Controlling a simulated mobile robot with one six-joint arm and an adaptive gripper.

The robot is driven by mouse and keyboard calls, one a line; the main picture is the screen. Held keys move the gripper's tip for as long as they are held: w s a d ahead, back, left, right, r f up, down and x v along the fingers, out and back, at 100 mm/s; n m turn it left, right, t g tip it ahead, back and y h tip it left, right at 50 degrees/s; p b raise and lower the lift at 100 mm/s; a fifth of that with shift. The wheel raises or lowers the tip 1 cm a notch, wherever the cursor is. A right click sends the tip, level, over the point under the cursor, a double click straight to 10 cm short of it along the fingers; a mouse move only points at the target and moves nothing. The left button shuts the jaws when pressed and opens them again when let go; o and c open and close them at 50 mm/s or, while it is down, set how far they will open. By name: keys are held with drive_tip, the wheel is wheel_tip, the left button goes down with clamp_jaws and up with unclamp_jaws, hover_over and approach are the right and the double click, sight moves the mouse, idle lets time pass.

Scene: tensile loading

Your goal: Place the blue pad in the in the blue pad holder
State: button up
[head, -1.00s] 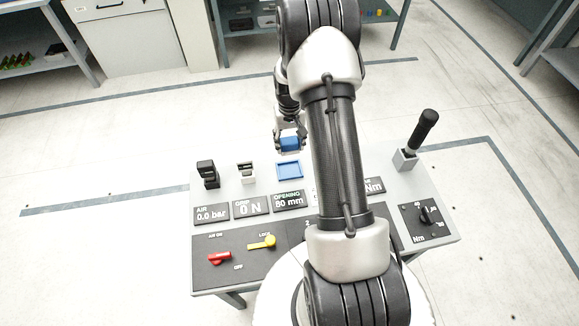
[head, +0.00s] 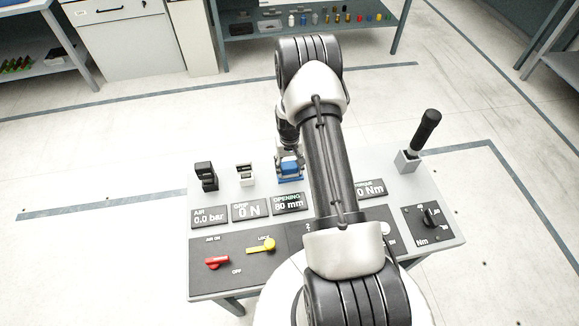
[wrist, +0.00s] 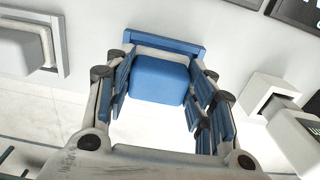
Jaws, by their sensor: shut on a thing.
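The blue pad (head: 289,166) is a small blue block, seen in the head view at the blue pad holder (head: 291,180). In the wrist view the pad (wrist: 158,82) sits between the two fingers of my gripper (wrist: 161,74), which is shut on it. The holder's blue rim (wrist: 165,42) shows just beyond the pad, with a pale strip between them. I cannot tell whether the pad rests inside the holder or is slightly above it. My arm hides part of the table to the right of the holder.
A black block holder (head: 206,176) and a white one (head: 245,173) stand left of the blue holder. Display plates (head: 289,202) lie in front. A black-handled lever (head: 424,132) stands at the right. Red (head: 217,262) and yellow (head: 262,245) switches are at the front left.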

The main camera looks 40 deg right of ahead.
drive_tip(key=o, duration=1)
drive_tip(key=shift+o, duration=0.2)
drive_tip(key=shift+f, duration=0.1)
wheel_tip(320, 180, up, 17)
drive_tip(key=p, duration=0.4)
wheel_tip(320, 180, up, 10)
drive_tip(key=n, duration=0.1)
hover_over(290, 164)
drive_tip(key=a, duration=0.4)
drive_tip(key=s+a+r+n+t, duration=0.15)
drive_tip(key=s+a+r, duration=0.35)
drive_tip(key=a+r, duration=0.55)
drive_tip(key=s+a+r+n+t, duration=0.1)
drive_tip(key=s+a+r, duration=0.3)
drive_tip(key=s, duration=0.6)
drive_tip(key=s+a+r+n+t, duration=0.1)
drive_tip(key=s+a+r, duration=0.3)
drive_tip(key=s, duration=0.5)
drive_tip(key=shift+s+a+r+n+t, duration=0.35)
drive_tip(key=shift+a+t, duration=0.2)
drive_tip(key=shift+a, duration=0.1)
